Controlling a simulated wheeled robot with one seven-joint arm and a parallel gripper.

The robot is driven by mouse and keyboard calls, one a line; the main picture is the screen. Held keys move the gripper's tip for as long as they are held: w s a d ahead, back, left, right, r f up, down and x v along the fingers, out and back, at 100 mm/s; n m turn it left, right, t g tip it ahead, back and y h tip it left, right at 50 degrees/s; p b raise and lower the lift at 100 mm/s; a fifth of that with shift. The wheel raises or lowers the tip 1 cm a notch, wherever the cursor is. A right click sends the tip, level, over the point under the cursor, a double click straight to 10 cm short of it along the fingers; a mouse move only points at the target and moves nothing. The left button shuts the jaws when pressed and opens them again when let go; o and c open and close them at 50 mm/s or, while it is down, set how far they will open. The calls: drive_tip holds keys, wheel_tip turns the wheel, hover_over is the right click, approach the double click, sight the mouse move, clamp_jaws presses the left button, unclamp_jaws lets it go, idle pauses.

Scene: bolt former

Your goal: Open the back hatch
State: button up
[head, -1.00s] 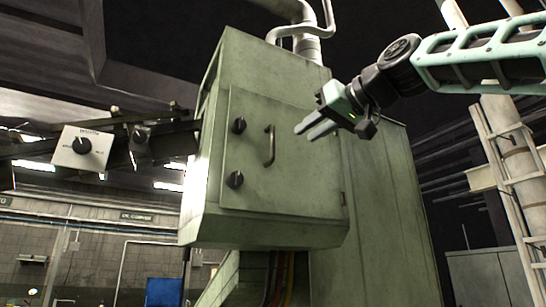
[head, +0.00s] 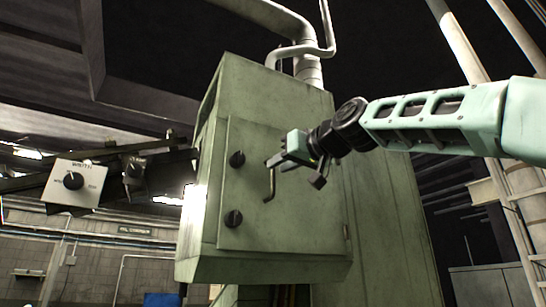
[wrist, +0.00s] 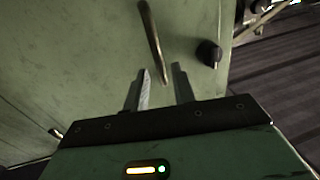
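The back hatch (head: 290,222) is a flat green panel on the green machine housing, and it is shut. My gripper (head: 274,163) is at the handle's upper part in the head view. In the wrist view the fingers (wrist: 163,88) are apart, and the handle (wrist: 152,40) lies ahead of them, its near end close to the gap between the tips. I see no contact with the handle.
Pipes (head: 308,66) rise above the machine. A ladder and column (head: 520,210) stand at the right. The space in front of the hatch holds only my arm.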

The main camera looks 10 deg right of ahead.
sight(274, 191)
drive_tip(key=shift+p+x, duration=0.75)
drive_tip(key=shift+x, duration=1.05)
clamp_jaws()
drive_tip(key=shift+s, duration=0.1)
